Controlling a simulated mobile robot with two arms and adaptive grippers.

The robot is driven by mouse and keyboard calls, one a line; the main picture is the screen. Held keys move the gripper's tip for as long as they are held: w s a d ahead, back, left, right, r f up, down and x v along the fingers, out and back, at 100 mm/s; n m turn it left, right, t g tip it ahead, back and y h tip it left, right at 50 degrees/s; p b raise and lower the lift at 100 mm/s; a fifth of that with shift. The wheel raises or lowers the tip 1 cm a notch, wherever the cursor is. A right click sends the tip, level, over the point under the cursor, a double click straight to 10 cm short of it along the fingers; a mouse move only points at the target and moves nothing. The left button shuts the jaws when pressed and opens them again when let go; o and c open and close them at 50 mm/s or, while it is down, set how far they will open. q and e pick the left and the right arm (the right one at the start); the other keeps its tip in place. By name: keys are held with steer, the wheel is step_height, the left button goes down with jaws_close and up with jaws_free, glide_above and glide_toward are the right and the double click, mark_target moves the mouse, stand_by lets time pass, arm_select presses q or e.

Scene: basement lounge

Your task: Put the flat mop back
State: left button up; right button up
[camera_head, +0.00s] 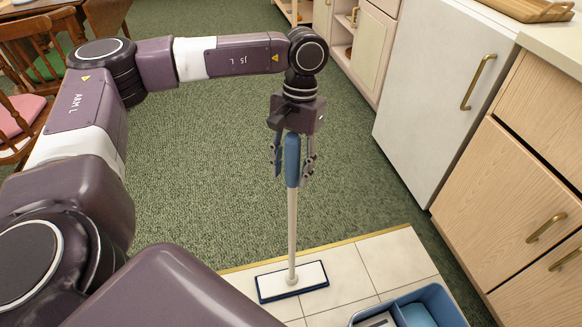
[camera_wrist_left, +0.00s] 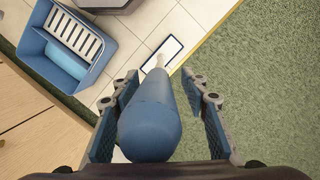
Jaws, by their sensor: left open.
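The flat mop (camera_head: 292,225) stands upright, with a blue grip at the top, a pale pole and a flat white and blue head on the tiles. My left gripper (camera_head: 292,165) is open and points down, with its fingers on either side of the mop's blue grip. In the left wrist view the blue grip (camera_wrist_left: 150,128) lies between the open fingers (camera_wrist_left: 160,115), with a gap visible at the right finger. The mop's head (camera_wrist_left: 172,46) shows beyond it on the floor. My right gripper is not in view.
A blue bucket (camera_head: 450,305) with a slatted insert (camera_wrist_left: 75,38) stands on the tiles near the mop's head. Wooden cabinets (camera_head: 500,200) and a white fridge-like door (camera_head: 435,90) line the right. Chairs (camera_head: 20,110) stand at the left. Green carpet (camera_head: 200,190) is clear.

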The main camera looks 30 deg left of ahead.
mark_target(293, 154)
arm_select(q)
steer(key=r, duration=0.2)
steer(key=w+r+p, duration=0.1)
steer(key=r, duration=0.1)
steer(key=shift+r, duration=0.1)
step_height(293, 154, up, 8)
steer(key=w+p, duration=0.1)
steer(key=shift+w+a, duration=0.15)
steer(key=shift+w, duration=0.05)
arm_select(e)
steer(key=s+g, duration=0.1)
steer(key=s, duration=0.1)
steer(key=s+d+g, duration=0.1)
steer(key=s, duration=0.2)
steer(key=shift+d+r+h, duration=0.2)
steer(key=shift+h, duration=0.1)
arm_select(q)
steer(key=shift+p, duration=0.3)
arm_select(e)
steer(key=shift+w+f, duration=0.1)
